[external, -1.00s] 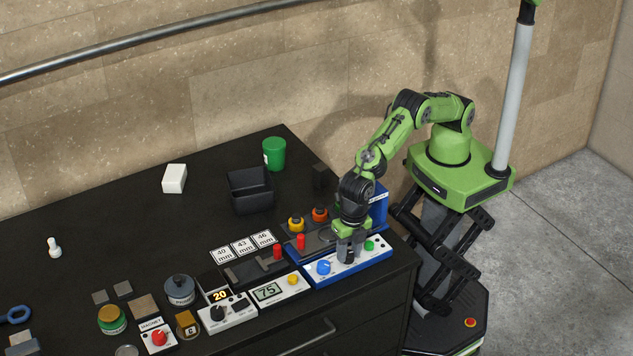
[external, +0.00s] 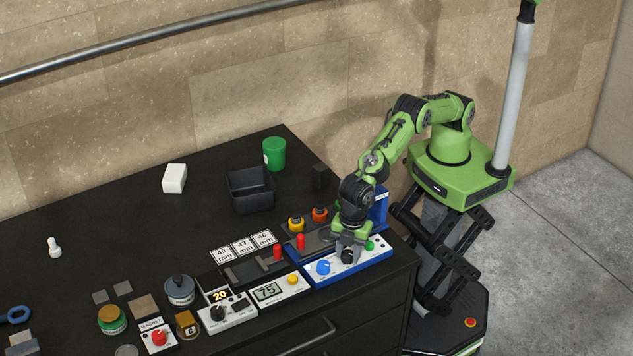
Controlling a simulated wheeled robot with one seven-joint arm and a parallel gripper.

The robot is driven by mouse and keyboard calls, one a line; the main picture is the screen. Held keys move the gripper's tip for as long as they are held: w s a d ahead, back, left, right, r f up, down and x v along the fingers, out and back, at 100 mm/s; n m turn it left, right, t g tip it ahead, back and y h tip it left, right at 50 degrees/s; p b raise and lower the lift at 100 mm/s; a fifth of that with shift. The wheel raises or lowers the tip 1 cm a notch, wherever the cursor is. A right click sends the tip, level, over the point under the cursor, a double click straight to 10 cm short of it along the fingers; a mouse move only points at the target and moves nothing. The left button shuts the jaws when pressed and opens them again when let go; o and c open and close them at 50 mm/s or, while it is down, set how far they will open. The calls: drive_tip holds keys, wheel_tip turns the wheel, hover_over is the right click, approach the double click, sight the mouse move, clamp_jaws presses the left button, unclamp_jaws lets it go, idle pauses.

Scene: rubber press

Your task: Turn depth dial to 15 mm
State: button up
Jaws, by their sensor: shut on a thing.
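A white and blue control panel (external: 375,257) lies near the table's right front edge. It carries a blue knob (external: 323,267), a black dial (external: 347,257) and a green button (external: 369,245). My gripper (external: 349,254) points down and is shut on the black dial, hiding part of it. The dial's markings are too small to read, so its setting cannot be told.
Red-handled tools (external: 301,242) and orange and yellow knobs (external: 297,224) crowd the space behind. A black bin (external: 236,189) stands farther back.

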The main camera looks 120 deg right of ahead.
sight(351, 255)
drive_tip(key=shift+w+r+m, duration=0.15)
drive_tip(key=shift+m, duration=0.65)
drive_tip(key=o, duration=1)
drive_tip(key=shift+o, duration=0.2)
wheel_tip(351, 255, up, 16)
drive_tip(key=p, duration=0.2)
drive_tip(key=shift+s+a+f, duration=0.2)
drive_tip(key=shift+s+a, duration=0.1)
drive_tip(key=shift+a, duration=0.15)
